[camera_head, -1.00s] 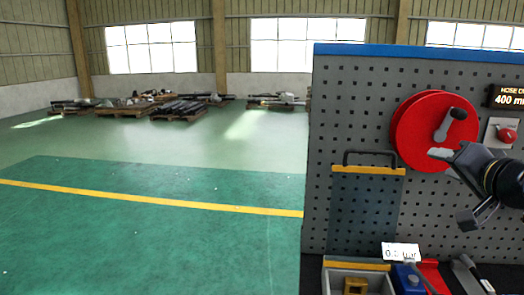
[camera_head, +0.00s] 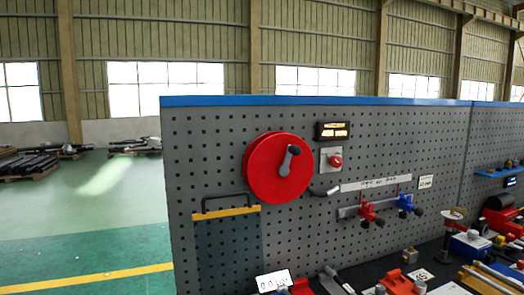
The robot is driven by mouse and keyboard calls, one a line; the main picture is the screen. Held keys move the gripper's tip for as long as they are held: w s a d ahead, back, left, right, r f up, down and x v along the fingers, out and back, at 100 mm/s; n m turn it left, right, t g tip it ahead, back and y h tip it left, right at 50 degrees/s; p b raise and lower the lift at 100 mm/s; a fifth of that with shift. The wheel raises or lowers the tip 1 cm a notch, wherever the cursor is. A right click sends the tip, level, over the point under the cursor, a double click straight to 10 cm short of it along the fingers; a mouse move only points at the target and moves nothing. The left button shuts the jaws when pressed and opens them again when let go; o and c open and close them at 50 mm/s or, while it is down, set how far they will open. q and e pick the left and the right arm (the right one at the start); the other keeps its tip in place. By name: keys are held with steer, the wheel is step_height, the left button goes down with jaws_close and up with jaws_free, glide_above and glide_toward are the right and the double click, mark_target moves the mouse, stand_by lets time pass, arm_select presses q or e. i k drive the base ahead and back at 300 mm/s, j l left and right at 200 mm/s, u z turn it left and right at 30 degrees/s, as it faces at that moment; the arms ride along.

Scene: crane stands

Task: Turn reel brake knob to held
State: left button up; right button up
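A red reel (camera_head: 268,172) with a dark-grey crank handle (camera_head: 288,158) is mounted on the grey perforated panel (camera_head: 225,130). Right of the reel, a round red knob (camera_head: 335,161) sits on a small light-grey plate (camera_head: 325,154). I take it for the brake knob; its setting is too small to read. A dark display (camera_head: 333,131) with amber text hangs just above it. Neither of my grippers is in view, and nothing touches the reel or the knob.
Below the knob are a short dark-and-grey piece (camera_head: 325,192) and a rail with red (camera_head: 370,213) and blue (camera_head: 406,204) valves. A yellow-edged plate (camera_head: 226,212) hangs at left. The bench below holds several tools and fixtures. Open green floor (camera_head: 90,235) lies left.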

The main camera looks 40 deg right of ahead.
mark_target(335, 162)
steer(key=z, duration=1.75)
